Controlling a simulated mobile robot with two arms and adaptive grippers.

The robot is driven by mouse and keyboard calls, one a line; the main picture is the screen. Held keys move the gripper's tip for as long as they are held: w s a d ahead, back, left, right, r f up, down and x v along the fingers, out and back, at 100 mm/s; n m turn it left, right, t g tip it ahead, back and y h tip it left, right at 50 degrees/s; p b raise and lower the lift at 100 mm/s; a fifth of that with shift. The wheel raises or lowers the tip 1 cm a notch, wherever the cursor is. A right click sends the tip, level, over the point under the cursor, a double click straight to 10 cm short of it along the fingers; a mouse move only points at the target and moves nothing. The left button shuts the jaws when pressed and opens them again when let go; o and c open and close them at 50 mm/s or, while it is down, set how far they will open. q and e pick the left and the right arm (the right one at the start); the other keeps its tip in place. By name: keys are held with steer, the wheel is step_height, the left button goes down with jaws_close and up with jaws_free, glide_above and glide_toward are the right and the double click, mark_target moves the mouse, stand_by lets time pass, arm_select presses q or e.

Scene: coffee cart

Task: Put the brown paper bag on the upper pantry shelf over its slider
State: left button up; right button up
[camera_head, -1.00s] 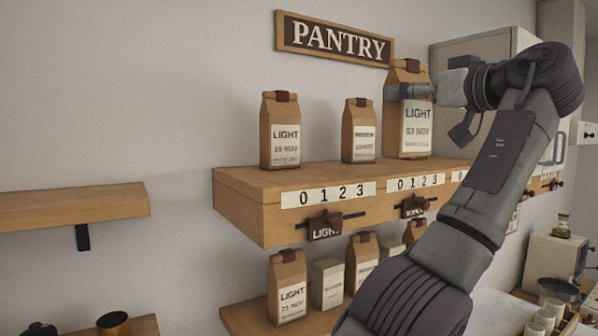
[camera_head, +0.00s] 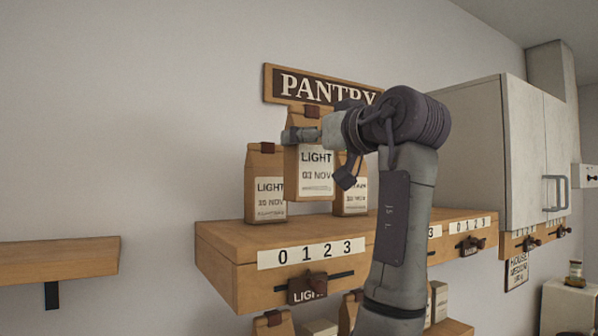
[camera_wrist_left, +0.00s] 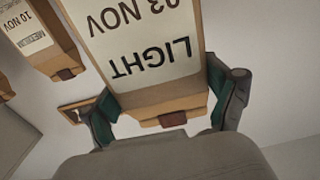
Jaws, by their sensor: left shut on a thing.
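The brown paper bag (camera_head: 310,177) has a white label reading LIGHT, 03 NOV. My left gripper (camera_head: 301,137) is shut on its top and holds it upright near the upper pantry shelf (camera_head: 225,249). The left wrist view shows the bag (camera_wrist_left: 135,40) between both fingers of the gripper (camera_wrist_left: 162,118). In the head view it overlaps two standing bags, one at left (camera_head: 262,190) marked LIGHT, 30 NOV, and one at right (camera_head: 351,190) partly hidden. Its base shows above the shelf's front edge; I cannot tell whether it touches. A slider (camera_head: 307,289) sits on the shelf front under a 0-3 scale.
A PANTRY sign (camera_head: 320,86) hangs behind my arm. More bags (camera_head: 273,325) stand on the lower shelf. A white cabinet (camera_head: 525,150) is at right, and an empty-topped wooden shelf (camera_head: 60,258) is at left. My arm hides the middle of the upper shelf.

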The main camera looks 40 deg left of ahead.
mark_target(307, 169)
arm_select(q)
steer(key=shift+s+a+f, duration=0.3)
steer(key=shift+s+a, duration=0.1)
steer(key=shift+s, duration=0.1)
steer(key=shift+s+a+f, duration=0.3)
steer(key=shift+s+a, duration=0.1)
steer(key=shift+s, duration=0.1)
steer(key=shift+s+f+p, duration=0.1)
steer(key=shift+f+p, duration=0.15)
steer(key=shift+p, duration=0.15)
step_height(307, 169, down, 3)
steer(key=shift+d+p, duration=0.1)
steer(key=shift+p, duration=0.6)
steer(key=shift+w+f, duration=0.2)
steer(key=shift+f, duration=0.1)
steer(key=shift+s, duration=0.1)
arm_select(e)
steer(key=shift+w+d+r, duration=0.2)
steer(key=shift+w+r, duration=0.15)
steer(key=shift+r, duration=0.25)
steer(key=shift+w+d+r, duration=0.2)
steer(key=shift+w+r, duration=0.1)
steer(key=shift+r, duration=0.3)
arm_select(q)
steer(key=o, duration=1.2)
steer(key=shift+c, duration=0.2)
arm_select(e)
steer(key=shift+f, duration=0.1)
steer(key=shift+a, duration=0.15)
